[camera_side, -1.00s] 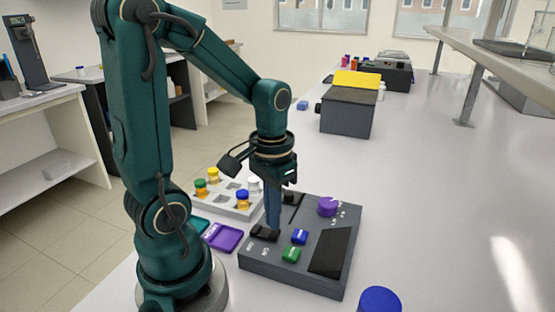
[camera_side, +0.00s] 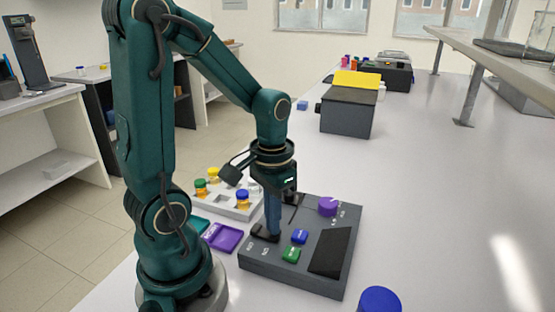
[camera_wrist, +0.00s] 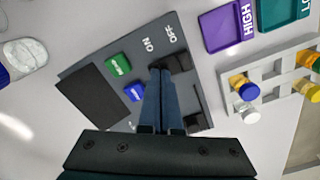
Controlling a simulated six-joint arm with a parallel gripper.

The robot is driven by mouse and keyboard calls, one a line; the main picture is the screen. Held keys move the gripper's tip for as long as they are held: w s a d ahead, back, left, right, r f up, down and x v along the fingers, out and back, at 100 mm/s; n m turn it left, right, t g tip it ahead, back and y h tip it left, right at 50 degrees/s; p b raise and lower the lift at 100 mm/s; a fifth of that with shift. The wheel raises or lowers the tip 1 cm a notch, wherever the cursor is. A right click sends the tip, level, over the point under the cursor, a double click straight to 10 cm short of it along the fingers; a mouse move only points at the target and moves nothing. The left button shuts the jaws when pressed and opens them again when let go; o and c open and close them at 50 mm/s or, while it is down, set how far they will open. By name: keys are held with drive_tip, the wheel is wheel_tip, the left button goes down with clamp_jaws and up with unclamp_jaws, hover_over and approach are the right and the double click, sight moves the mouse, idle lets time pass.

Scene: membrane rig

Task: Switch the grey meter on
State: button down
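The grey meter (camera_side: 286,263) lies on the bench in front of my arm. It has a purple knob (camera_side: 327,206), a blue button (camera_side: 299,236), a green button (camera_side: 291,254) and a dark, blank-looking panel (camera_side: 330,252). Its black switch (camera_side: 262,233) sits near the edge, beside the printed ON and OFF labels; it also shows in the wrist view (camera_wrist: 176,62). My gripper (camera_side: 273,235) points down with its blue fingers together and empty. The fingertips (camera_wrist: 162,82) are at the switch and partly hide it. I cannot tell which way the switch is tilted.
A purple HIGH tray (camera_side: 223,238) and a teal tray (camera_wrist: 285,12) lie close to the meter. A pale rack (camera_side: 226,205) with several capped vials stands behind them. A blue-topped object (camera_side: 379,299) stands at the front.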

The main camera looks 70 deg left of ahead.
drive_tip(key=shift+r, duration=3.45)
drive_tip(key=s+d+r+m+t, duration=0.2)
drive_tip(key=d+m+t, duration=0.1)
drive_tip(key=d+t, duration=0.2)
drive_tip(key=shift+d+r+t, duration=0.3)
drive_tip(key=shift+d+r, duration=0.05)
drive_tip(key=shift+d, duration=0.85)
